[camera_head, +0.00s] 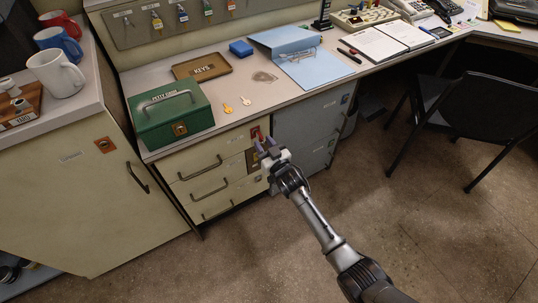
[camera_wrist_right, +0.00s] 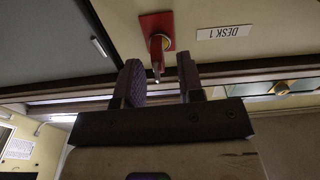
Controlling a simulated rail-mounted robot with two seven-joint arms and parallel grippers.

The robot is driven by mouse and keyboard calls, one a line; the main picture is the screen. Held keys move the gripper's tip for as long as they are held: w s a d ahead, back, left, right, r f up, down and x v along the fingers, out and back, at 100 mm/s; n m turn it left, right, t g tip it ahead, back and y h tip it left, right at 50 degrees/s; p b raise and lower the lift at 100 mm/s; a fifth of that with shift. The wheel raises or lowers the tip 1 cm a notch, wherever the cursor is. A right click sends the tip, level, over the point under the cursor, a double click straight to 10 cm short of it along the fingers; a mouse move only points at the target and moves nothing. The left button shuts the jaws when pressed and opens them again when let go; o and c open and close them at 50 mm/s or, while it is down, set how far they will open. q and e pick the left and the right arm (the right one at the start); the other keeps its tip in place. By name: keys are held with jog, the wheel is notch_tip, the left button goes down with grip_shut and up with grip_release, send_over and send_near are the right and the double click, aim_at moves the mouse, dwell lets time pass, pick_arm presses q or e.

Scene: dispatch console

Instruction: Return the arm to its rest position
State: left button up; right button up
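My right gripper (camera_head: 266,146) is in front of the upper part of the cream drawer unit (camera_head: 215,172), below the desk's front edge. The red plate also shows in the head view (camera_head: 255,132), partly behind the gripper. My left gripper is out of view.
A black chair (camera_head: 485,110) stands at the right. The floor (camera_head: 240,265) between is clear.

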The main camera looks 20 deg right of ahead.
jog(key=shift+w+a+r+b, duration=0.15)
jog(key=shift+w+b, duration=0.15)
jog(key=shift+w, duration=0.45)
jog(key=shift+w+a+b, duration=0.1)
jog(key=shift+w+b, duration=0.2)
jog(key=shift+w, duration=0.4)
grip_shut()
